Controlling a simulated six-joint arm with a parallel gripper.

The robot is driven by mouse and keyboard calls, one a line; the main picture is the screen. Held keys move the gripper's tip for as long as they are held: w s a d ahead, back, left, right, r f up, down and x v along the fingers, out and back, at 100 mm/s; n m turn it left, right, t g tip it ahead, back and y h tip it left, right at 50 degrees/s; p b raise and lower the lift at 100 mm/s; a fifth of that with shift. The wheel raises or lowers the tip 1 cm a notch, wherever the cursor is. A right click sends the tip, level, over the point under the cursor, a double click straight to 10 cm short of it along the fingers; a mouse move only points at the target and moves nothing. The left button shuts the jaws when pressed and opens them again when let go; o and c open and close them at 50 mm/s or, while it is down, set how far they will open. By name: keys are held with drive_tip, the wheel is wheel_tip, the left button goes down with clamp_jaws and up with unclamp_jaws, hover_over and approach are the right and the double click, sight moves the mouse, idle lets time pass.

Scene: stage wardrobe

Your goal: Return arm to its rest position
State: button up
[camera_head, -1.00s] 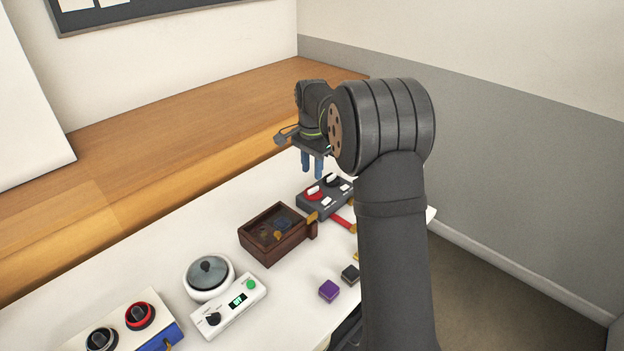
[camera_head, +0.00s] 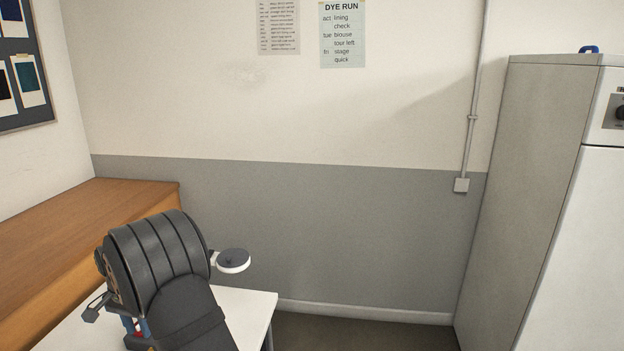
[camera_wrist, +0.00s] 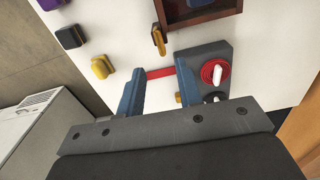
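My gripper (camera_wrist: 160,68) has two blue fingers, set apart, with nothing visibly gripped. It points down over the white table (camera_wrist: 120,25). A red strip (camera_wrist: 160,72) shows between and beyond the fingers; the gap in height cannot be judged. In the head view my bent black arm stands at lower left and hides most of my gripper; only bits of blue finger show beside it.
The wrist view shows a dark grey control box (camera_wrist: 190,60) with a red dial, a brown box (camera_wrist: 185,20), a yellow block (camera_wrist: 102,66) and a black block (camera_wrist: 70,37). Right of the table is open floor, then a tall grey cabinet (camera_head: 540,190).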

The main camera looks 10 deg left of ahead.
wheel_tip(320, 180, down, 9)
drive_tip(key=shift+r, duration=0.1)
idle(0.5)
